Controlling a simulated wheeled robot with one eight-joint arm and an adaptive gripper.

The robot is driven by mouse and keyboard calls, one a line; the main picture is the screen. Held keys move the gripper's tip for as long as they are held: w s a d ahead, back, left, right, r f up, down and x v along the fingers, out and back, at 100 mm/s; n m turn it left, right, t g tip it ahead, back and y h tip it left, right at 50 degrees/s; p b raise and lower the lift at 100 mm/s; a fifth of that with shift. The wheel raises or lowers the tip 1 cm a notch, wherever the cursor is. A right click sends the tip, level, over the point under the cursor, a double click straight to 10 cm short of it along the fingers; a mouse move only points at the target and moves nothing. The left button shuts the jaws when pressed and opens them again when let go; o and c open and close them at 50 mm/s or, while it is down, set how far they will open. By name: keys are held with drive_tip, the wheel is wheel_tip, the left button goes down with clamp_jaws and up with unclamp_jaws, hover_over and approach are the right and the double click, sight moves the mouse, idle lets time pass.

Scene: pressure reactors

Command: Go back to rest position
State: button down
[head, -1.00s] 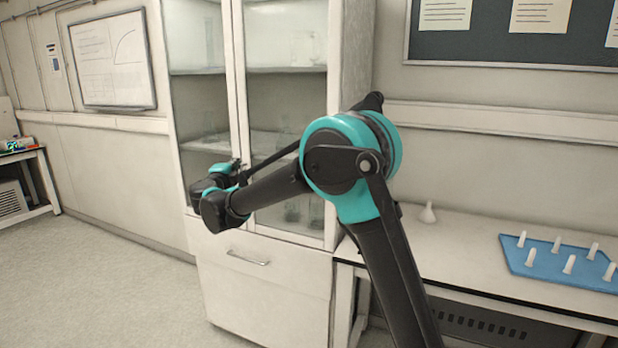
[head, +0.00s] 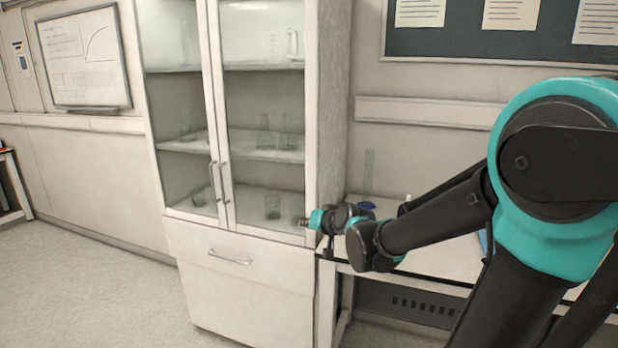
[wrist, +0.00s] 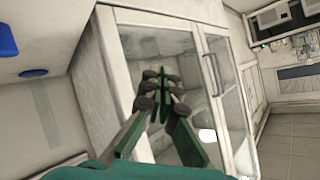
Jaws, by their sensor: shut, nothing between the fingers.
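My gripper (head: 305,222) is small in the head view, at the lower right edge of the glass-door cabinet (head: 240,255). Its fingers point left. In the wrist view my gripper (wrist: 160,78) shows two dark green fingers with their tips together and nothing between them. The cabinet (wrist: 112,60) lies behind the fingers in that view. My arm is bent and fills the right side of the head view.
The cabinet doors are shut, with upright handles (head: 218,182) and glassware behind the glass. A white table (head: 385,208) stands right of the cabinet, partly behind my arm. A glass cylinder with a blue base (head: 367,180) stands on it. Open floor (head: 95,275) lies at left.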

drive_tip(key=s+d+f+g+h, duration=0.3)
drive_tip(key=s+d+f, duration=0.5)
drive_tip(key=s+d, duration=0.2)
drive_tip(key=s+d+f+g+h, duration=0.3)
drive_tip(key=s+d+f, duration=0.6)
drive_tip(key=s, duration=0.4)
drive_tip(key=shift+d+f+g, duration=0.15)
drive_tip(key=shift+d+g, duration=0.15)
drive_tip(key=shift+d, duration=0.2)
